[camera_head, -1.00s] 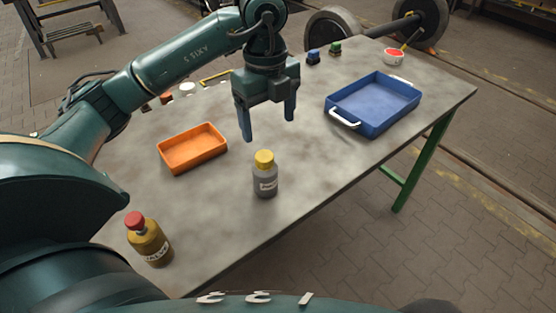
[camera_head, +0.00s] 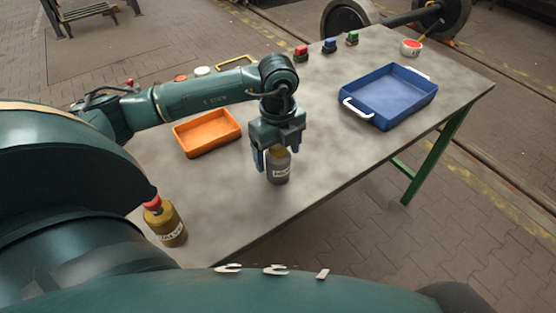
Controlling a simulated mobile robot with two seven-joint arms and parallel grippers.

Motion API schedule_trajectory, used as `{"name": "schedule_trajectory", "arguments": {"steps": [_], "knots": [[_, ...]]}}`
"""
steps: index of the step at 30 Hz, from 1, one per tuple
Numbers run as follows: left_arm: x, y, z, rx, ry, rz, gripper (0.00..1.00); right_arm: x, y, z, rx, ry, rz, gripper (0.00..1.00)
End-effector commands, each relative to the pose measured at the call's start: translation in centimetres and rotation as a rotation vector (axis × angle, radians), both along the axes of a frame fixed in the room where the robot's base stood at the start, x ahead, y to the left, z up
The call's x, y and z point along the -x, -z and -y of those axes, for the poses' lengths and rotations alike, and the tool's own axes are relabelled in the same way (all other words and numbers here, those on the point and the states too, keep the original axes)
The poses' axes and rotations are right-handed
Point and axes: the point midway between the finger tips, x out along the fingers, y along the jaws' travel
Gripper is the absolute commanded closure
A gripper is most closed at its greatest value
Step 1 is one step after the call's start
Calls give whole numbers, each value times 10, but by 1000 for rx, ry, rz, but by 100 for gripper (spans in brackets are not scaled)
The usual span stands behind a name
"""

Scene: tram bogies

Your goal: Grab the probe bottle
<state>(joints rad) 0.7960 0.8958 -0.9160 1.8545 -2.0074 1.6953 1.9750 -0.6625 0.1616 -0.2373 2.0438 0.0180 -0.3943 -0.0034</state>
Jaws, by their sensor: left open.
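A small grey bottle (camera_head: 279,173) with a yellow cap and a pale label stands upright on the grey table (camera_head: 330,165) near its front edge. Its label is too small to read surely. My left gripper (camera_head: 275,158) is just above and around the bottle's top, pointing down, with its fingers open. The gripper partly hides the cap. I cannot tell whether a finger touches the bottle. A second bottle (camera_head: 166,225), yellow-brown with a red cap and a label, stands at the table's near left. My right gripper is not in view.
An orange tray (camera_head: 207,133) lies behind-left of the grey bottle. A blue tray (camera_head: 388,96) with white handles is to the right. Small red, blue (camera_head: 330,46) and green items and a red-white pot (camera_head: 411,47) stand along the back. The table between the bottle and blue tray is clear.

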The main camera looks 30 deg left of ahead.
Motion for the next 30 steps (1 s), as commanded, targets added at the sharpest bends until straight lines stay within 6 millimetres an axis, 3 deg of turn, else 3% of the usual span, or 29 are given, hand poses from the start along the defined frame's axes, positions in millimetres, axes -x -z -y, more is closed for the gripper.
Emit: {"name": "schedule_trajectory", "arguments": {"steps": [8,26,30], "knots": [[0,3,0,0,1,0,24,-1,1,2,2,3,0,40],[0,2,0,0,0,0,73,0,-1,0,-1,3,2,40],[0,2,0,0,0,1,74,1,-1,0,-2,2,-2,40]]}}
